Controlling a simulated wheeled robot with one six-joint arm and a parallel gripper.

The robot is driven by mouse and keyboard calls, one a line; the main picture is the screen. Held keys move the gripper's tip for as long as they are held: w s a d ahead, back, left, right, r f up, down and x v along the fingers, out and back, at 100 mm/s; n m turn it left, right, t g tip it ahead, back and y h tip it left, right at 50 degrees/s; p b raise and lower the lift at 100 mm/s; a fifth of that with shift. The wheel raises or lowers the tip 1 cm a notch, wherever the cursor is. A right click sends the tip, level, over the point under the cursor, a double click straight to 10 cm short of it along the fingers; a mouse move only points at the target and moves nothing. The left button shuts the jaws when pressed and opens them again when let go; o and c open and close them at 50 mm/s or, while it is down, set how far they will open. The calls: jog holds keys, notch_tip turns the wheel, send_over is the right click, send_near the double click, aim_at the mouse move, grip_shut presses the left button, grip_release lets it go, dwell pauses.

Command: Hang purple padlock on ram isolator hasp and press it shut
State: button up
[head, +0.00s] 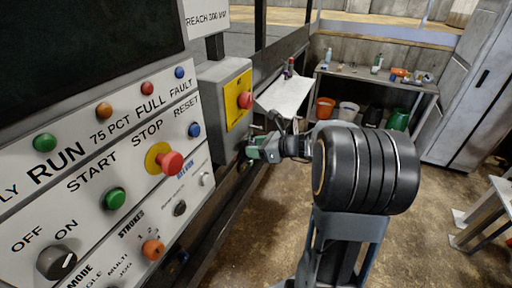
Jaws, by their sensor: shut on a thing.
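A grey isolator box (224,112) with a yellow plate (237,97) and a red knob (245,100) stands right of the button panel. My gripper (254,150) is at the box's lower right edge, pointing left, with green parts at its tip. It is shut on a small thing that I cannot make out. No purple padlock can be told apart there, and the hasp is too small or hidden to see. I cannot tell whether the gripper or its load touches the box.
A panel with a red stop button (171,162) and coloured buttons fills the left. A white sheet (285,95) lies behind the gripper. A bench (430,88) with bottles, buckets beneath, stands at the back. Open floor (430,215) lies right of my arm; a table (500,195) edges in.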

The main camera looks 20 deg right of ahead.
jog(key=o, duration=0.9)
jog(key=shift+c, duration=0.3)
jog(key=p+v, duration=0.3)
jog(key=v, duration=0.4)
dwell(0.6)
